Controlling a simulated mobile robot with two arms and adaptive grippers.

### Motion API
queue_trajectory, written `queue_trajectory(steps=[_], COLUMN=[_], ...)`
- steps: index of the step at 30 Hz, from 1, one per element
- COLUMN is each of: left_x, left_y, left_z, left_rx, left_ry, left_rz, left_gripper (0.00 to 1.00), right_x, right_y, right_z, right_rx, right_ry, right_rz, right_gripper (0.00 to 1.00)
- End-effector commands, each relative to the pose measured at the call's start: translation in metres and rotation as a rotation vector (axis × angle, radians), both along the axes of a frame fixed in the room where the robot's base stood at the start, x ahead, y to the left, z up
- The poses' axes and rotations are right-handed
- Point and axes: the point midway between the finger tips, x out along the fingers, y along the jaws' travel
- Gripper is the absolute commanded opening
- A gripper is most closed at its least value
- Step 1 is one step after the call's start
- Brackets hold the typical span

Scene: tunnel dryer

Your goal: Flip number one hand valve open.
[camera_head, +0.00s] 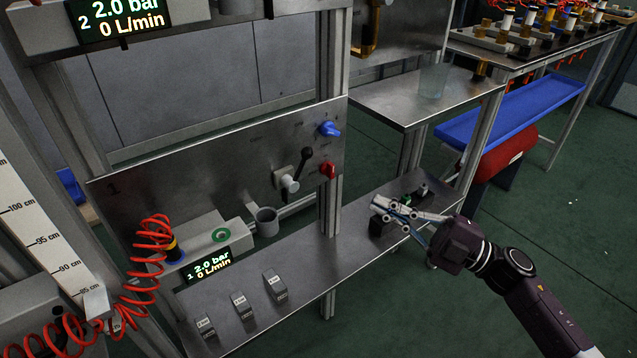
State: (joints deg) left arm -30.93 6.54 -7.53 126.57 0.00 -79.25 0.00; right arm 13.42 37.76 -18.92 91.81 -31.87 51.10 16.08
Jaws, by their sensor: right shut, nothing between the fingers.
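The steel panel marked 1 (190,170) stands upright at the centre left. On its right part is a hand valve with a pale body (288,184) and a black lever (305,160) that points up and to the right. A blue knob (329,129) and a red knob (327,169) sit to the right of the lever. My right gripper (379,203) is shut and empty. It appears to the right of the panel and lower than the lever, over the right part of the steel shelf, apart from the valve. My left gripper is not in view.
The steel shelf (300,262) carries several small labelled blocks (275,286) and dark items near my right gripper. A display (207,265) reads 2.0 bar, 0 L/min. A red coiled hose (150,240) hangs at left. An upright post (331,240) stands between valve and gripper.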

Motion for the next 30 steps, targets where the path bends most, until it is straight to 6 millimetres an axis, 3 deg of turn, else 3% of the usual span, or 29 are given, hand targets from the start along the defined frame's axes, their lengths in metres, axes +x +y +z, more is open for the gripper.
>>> queue_trajectory(steps=[9,14,30], left_x=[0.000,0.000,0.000], left_y=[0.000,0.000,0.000], left_z=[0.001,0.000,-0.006], left_rx=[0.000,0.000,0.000], left_ry=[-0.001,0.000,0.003], left_rz=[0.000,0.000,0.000], left_gripper=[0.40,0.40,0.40], right_x=[0.001,0.006,0.047], right_y=[0.001,0.013,0.105], right_z=[0.001,0.006,0.035], right_rx=[0.001,0.004,0.004], right_ry=[0.000,-0.001,-0.001], right_rz=[0.000,-0.001,-0.001], right_gripper=[0.00,0.00,0.00])
